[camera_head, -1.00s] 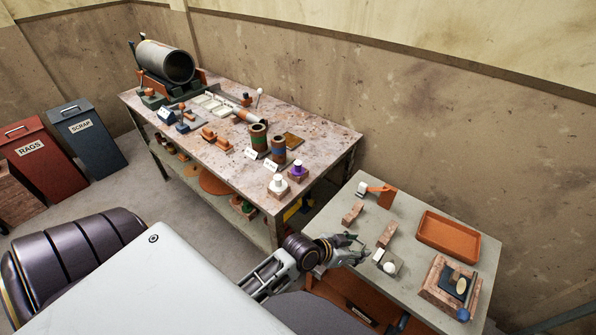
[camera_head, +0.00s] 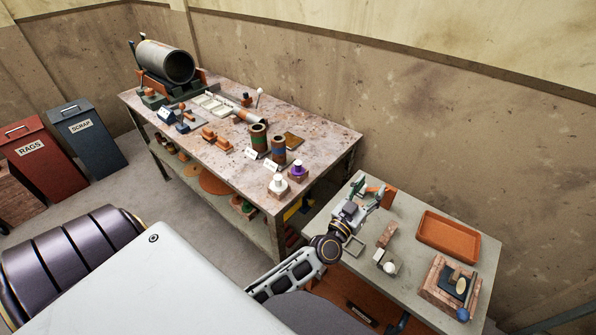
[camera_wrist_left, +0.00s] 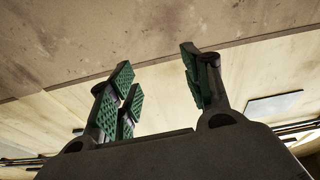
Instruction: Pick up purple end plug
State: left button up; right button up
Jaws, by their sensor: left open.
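The purple end plug (camera_head: 298,167) has a white knob on top and stands on a small brown block at the near right corner of the large workbench. A similar white plug (camera_head: 277,184) stands just left of it. My left gripper (camera_head: 374,190) is over the small grey table, to the right of the plug and apart from it. In the left wrist view its green-padded fingers (camera_wrist_left: 160,90) are spread with nothing between them, facing the wall and ceiling. My right gripper is in neither view.
The small table (camera_head: 400,230) holds an orange tray (camera_head: 448,236), brown blocks and a brick-like stand (camera_head: 450,288). A gap separates the tables.

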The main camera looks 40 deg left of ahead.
pick_arm(q)
jog(key=a+n+g+y, duration=0.1)
jog(key=a+n+y, duration=0.6)
jog(key=a+y, duration=0.25)
jog(key=s+a+f+n+g+y, duration=0.3)
jog(key=a+f+n+g+y, duration=0.2)
jog(key=g, duration=0.4)
jog(key=shift+s+a+f+g+y, duration=0.3)
jog(key=shift+a+f+y, duration=0.6)
jog(key=shift+a+y, duration=0.25)
